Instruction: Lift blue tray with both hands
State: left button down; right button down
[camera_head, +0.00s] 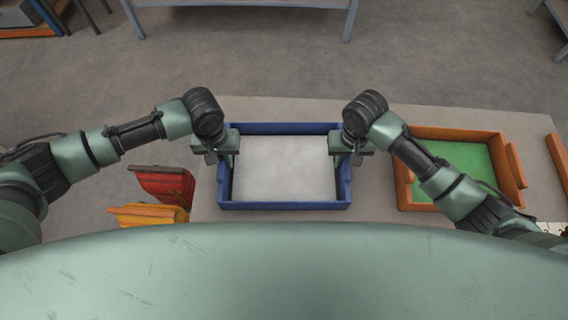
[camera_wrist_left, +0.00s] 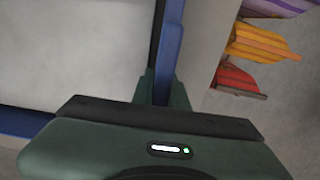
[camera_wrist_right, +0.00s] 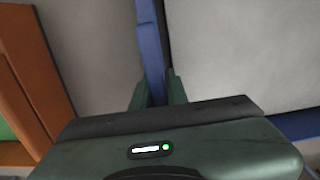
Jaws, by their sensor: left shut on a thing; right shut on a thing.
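The blue tray (camera_head: 285,205) has a pale, empty-looking floor and sits in the middle of the head view, over the light table top. My left gripper (camera_head: 229,158) is shut on its left wall; the left wrist view shows the fingers (camera_wrist_left: 160,88) on both sides of the blue wall (camera_wrist_left: 170,45). My right gripper (camera_head: 343,158) is shut on its right wall; the right wrist view shows the fingers (camera_wrist_right: 157,88) around the blue wall (camera_wrist_right: 150,45). I cannot tell whether the tray touches the table.
An orange tray (camera_head: 403,190) with a green floor stands to the right on the table (camera_head: 375,200). A grey rack (camera_head: 245,4) stands beyond open floor at the back.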

pick_arm(q)
jog(key=shift+r, duration=0.15)
pick_arm(e)
jog(key=shift+r, duration=0.15)
